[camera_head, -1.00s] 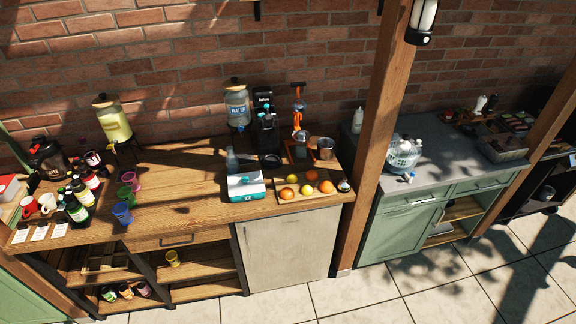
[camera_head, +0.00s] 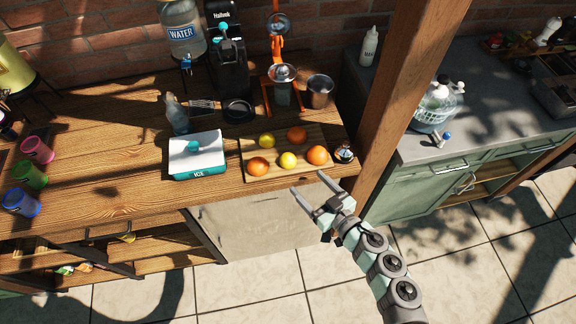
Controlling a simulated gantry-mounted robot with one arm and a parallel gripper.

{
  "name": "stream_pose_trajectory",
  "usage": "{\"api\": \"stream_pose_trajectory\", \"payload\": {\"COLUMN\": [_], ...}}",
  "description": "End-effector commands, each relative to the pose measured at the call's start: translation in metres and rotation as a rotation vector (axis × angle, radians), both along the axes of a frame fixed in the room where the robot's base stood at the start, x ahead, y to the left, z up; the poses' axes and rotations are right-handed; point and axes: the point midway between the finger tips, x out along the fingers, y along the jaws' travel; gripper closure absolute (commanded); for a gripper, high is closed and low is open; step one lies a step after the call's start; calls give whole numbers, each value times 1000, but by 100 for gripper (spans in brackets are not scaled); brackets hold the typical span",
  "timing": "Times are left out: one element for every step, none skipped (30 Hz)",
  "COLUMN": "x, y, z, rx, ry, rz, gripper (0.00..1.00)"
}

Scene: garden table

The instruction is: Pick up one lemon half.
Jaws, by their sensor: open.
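Two yellow lemon pieces lie on the wooden cutting board (camera_head: 250,176) near the right end of the wooden counter. One lemon (camera_head: 267,141) is toward the back and another lemon (camera_head: 288,160) is at the front middle. I cannot tell whether they are halves or whole. Orange fruits lie among them: one orange (camera_head: 258,167) at front left, one orange (camera_head: 297,135) at the back and one orange (camera_head: 317,155) at the right. My gripper (camera_head: 309,182) is open and empty, in front of the board by the counter's front edge, apart from the fruit.
An ice box (camera_head: 198,158) stands left of the board. Behind are an orange-handled juicer (camera_head: 279,75), a metal cup (camera_head: 319,92) and a water jar (camera_head: 182,30). A small bottle (camera_head: 344,153) stands right of the board, near a wooden post (camera_head: 408,90). Cups stand far left.

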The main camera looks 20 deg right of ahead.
Motion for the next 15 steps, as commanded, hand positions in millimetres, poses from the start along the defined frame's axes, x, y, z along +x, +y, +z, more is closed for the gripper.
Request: {"api": "stream_pose_trajectory", "payload": {"x": [6, 10, 16, 21, 26, 32, 37, 41, 45, 48, 50, 52, 53, 54, 57], "y": [-2, -3, -2, 0, 2, 3, 3, 3, 5, 5, 6, 7, 7, 7, 8], "z": [-2, -3, -3, -4, -4, -5, -6, -6, -7, -7, -7, -8, -9, -9, -10], "rx": [-4, -5, -2, -1, -1, -1, -1, -3, -2, -1, -1, -1, -1, 0, 1], "ry": [4, 6, 7, 7, 7, 6, 5, 5, 5, 5, 5, 6, 6, 6, 5], "rz": [-7, -9, -10, -9, -8, -9, -10, -11, -10, -10, -10, -9, -8, -8, -8], "gripper": [24, 24, 24, 24, 24, 24, 24, 24, 24, 24, 24, 24, 24, 24, 24]}}
